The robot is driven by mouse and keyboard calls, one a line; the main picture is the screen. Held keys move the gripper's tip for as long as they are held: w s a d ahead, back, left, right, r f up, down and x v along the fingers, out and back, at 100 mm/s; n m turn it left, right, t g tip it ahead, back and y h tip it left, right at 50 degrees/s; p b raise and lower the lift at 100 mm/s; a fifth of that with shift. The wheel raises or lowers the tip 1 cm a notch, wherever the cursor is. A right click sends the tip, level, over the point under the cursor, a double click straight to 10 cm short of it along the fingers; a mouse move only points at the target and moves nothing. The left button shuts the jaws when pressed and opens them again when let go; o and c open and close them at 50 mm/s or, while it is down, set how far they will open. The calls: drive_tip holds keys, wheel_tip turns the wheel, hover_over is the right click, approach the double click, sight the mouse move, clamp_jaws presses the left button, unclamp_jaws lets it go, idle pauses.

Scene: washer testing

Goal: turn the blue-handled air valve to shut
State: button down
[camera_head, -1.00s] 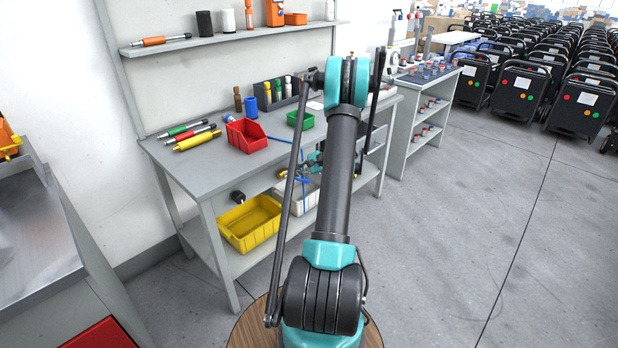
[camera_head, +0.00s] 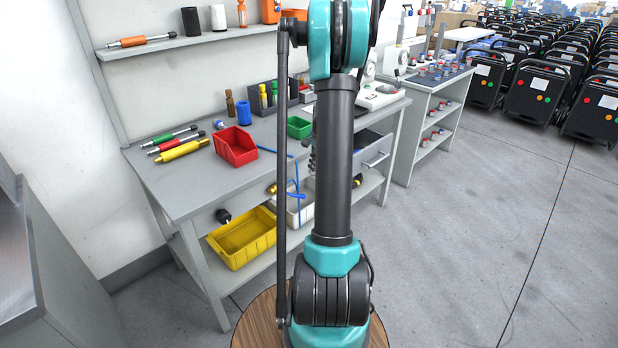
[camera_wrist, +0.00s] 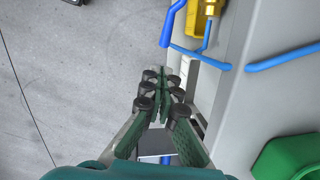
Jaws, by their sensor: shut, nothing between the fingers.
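The blue valve handle (camera_wrist: 173,22) shows at the top of the wrist view as a thick blue bar, next to a brass fitting (camera_wrist: 210,8) with thin blue tubing. In the head view, blue parts (camera_head: 297,188) show beside the brass fitting (camera_head: 272,188) under the bench top, partly hidden by my arm. I cannot tell the valve's exact angle. My gripper (camera_wrist: 165,92) is shut and empty in the wrist view, below the blue handle in the picture and apart from it.
The grey workbench (camera_head: 185,195) carries a red bin (camera_head: 236,147) and a green bin (camera_head: 299,127), which also shows at the wrist view's lower right (camera_wrist: 290,158). A yellow bin (camera_head: 242,238) sits on the lower shelf. An open drawer (camera_head: 372,155) juts out. Open floor lies right.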

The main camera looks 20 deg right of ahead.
sight(301, 195)
drive_tip(key=a+f, duration=0.1)
drive_tip(key=f, duration=0.2)
drive_tip(key=a+f, duration=0.1)
drive_tip(key=f, duration=0.3)
drive_tip(key=a+f, duration=0.1)
drive_tip(key=f, duration=0.2)
drive_tip(key=shift+w+a+f, duration=0.25)
drive_tip(key=shift+w+a, duration=0.05)
drive_tip(key=shift+a, duration=0.05)
drive_tip(key=shift+s+a+f, duration=0.1)
drive_tip(key=shift+a+f, duration=0.25)
drive_tip(key=shift+a, duration=0.15)
